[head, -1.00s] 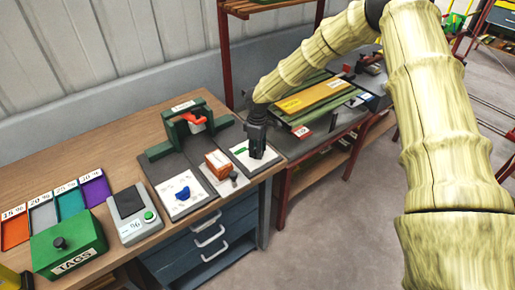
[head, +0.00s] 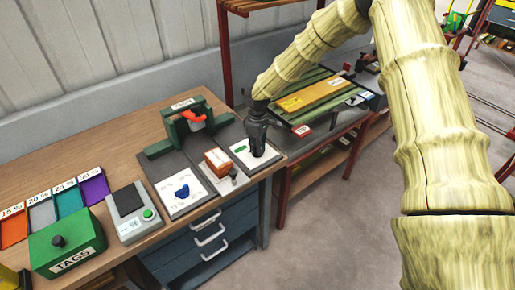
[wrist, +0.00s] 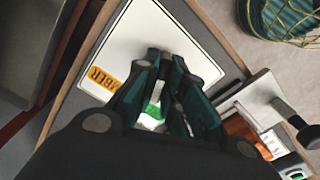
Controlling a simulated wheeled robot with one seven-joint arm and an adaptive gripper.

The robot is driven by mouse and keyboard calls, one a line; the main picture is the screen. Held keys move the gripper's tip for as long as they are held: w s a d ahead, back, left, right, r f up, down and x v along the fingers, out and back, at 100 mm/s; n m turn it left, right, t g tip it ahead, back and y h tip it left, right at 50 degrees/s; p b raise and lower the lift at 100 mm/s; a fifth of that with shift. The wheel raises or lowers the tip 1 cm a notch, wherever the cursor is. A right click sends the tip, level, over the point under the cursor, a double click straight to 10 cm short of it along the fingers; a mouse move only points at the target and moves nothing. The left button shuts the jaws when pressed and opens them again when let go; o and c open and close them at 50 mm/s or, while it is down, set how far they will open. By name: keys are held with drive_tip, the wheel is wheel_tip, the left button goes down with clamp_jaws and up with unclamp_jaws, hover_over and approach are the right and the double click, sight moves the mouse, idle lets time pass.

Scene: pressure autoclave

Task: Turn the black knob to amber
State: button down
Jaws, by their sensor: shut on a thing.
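My gripper (head: 257,150) points down over a white dial plate (head: 240,158) at the right end of the bench. In the wrist view my gripper (wrist: 160,112) has its fingers closed around the plate's middle, shut on the black knob, which the fingers hide. An amber label (wrist: 104,79), partly covered by a finger, lies on the plate (wrist: 140,30) left of the fingers. A green patch (wrist: 153,111) shows between the fingers. A green mark (head: 240,149) also shows on the plate in the head view. The knob's pointer direction cannot be seen.
Left of the plate is an orange-brown block (head: 218,162) on a grey base. Further left are a plate with a blue knob (head: 182,191), a green frame (head: 160,148), a scale (head: 130,200) and a green TAGS box (head: 62,245). Bare floor lies in front.

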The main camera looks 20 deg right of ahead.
drive_tip(key=m+b, duration=0.2)
drive_tip(key=m, duration=0.4)
drive_tip(key=shift+w, duration=0.1)
drive_tip(key=m, duration=0.5)
drive_tip(key=shift+r+m+b, duration=0.1)
drive_tip(key=shift+m+b, duration=0.25)
drive_tip(key=shift+m, duration=0.05)
idle(0.3)
drive_tip(key=c, duration=1.5)
unclamp_jaws()
wheel_tip(320, 180, up, 12)
